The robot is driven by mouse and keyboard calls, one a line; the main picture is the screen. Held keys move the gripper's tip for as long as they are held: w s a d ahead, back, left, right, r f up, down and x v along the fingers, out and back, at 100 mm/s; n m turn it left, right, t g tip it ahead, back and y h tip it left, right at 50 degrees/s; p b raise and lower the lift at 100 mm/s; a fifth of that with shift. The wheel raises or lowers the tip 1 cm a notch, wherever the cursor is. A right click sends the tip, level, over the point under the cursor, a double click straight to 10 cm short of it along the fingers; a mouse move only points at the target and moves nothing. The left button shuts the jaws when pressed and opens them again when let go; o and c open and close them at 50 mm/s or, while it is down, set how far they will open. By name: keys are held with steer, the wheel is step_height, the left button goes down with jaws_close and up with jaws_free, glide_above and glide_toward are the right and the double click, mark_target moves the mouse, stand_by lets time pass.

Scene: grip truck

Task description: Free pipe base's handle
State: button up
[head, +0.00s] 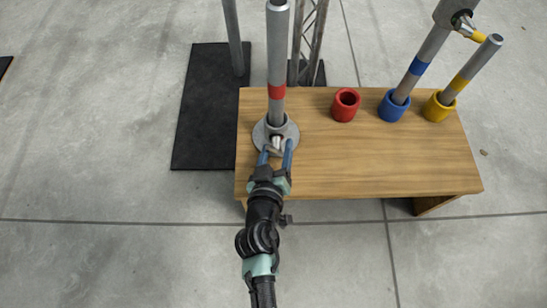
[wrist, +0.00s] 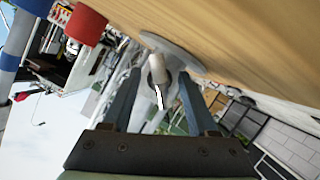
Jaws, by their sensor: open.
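The pipe base (head: 286,133) is a grey round plate with a short socket on the wooden table's left part. A grey pipe (head: 277,60) with a red band stands upright in it. The base's pale handle (head: 275,146) is on the near side, and shows in the wrist view (wrist: 158,96). My gripper (head: 276,156) is open, its two blue fingers pointing at the base. In the wrist view, the fingers (wrist: 160,98) lie either side of the handle, with gaps visible. The base plate (wrist: 178,50) lies beyond them. I cannot tell exactly how deep the handle sits between the fingers.
On the wooden table (head: 370,165) stand an empty red cup (head: 346,106), a blue cup (head: 392,107) and a yellow cup (head: 437,108), the latter two with tilted pipes. A black mat (head: 200,110) lies left of the table. The table's front right is clear.

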steer(key=p+v, duration=0.2)
steer(key=v, duration=1)
steer(key=shift+s+r, duration=0.15)
steer(key=shift+s, duration=0.15)
